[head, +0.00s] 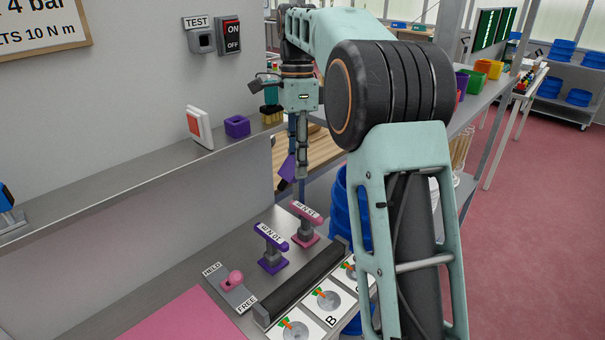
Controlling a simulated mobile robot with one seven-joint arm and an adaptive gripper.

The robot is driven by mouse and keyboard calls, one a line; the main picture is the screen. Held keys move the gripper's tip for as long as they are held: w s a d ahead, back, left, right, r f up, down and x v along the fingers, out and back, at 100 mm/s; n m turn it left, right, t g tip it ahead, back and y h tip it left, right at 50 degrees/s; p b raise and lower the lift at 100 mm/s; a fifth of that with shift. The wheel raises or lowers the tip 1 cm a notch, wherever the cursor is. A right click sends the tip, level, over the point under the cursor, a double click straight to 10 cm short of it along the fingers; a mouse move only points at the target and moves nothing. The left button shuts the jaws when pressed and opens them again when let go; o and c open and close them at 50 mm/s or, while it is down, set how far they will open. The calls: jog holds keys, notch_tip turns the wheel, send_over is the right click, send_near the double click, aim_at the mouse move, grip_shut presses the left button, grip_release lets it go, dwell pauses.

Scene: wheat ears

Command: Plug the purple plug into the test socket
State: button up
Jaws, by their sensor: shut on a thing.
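The test socket (201,41) is a grey unit on the wall at the upper left, under a TEST label. A tilted purple piece (289,167), which looks like the purple plug, is at the fingers of my gripper (301,168). My gripper points down, shut on it, above the far end of the bench, lower than the socket and to its right. The fingers are small in the head view, and how they grip the plug is hard to make out.
An ON/OFF switch (229,35) is right of the socket. A purple block (237,126) and a red-and-white panel (199,127) stand on the wall shelf (120,181). Purple (271,238) and pink (306,212) T-handled tools stand on the bench near a HELD/FREE lever (233,279).

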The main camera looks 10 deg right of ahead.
jog(key=a+r+m+t+y, duration=0.2)
jog(key=r+m+t, duration=0.1)
jog(key=r, duration=0.4)
jog(key=w+a+r+m+t+y+b, duration=0.1)
jog(key=a+r+m+t+y, duration=0.2)
jog(key=r+m, duration=0.3)
jog(key=a+r+m+t+y, duration=0.2)
jog(key=a+r+m+t, duration=0.1)
jog(key=r, duration=0.7)
jog(key=shift+w+m+t+y, duration=0.2)
jog(key=shift+m+t+y, duration=0.2)
jog(key=shift+m+t, duration=0.25)
jog(key=shift+a+r+p, duration=0.1)
jog(key=shift+r+p, duration=0.05)
jog(key=shift+p, duration=0.2)
jog(key=shift+w+a+p, duration=0.55)
jog(key=shift+w+p, duration=0.05)
jog(key=shift+w, duration=0.2)
jog(key=shift+w+a+p, duration=0.5)
jog(key=shift+w+p, duration=0.15)
jog(key=shift+w, duration=0.1)
jog(key=shift+w+a+p, duration=0.55)
jog(key=shift+w+p, duration=0.05)
jog(key=shift+w, duration=0.2)
jog(key=shift+p, duration=0.7)
jog(key=shift+w+a, duration=0.1)
jog(key=shift+w, duration=0.1)
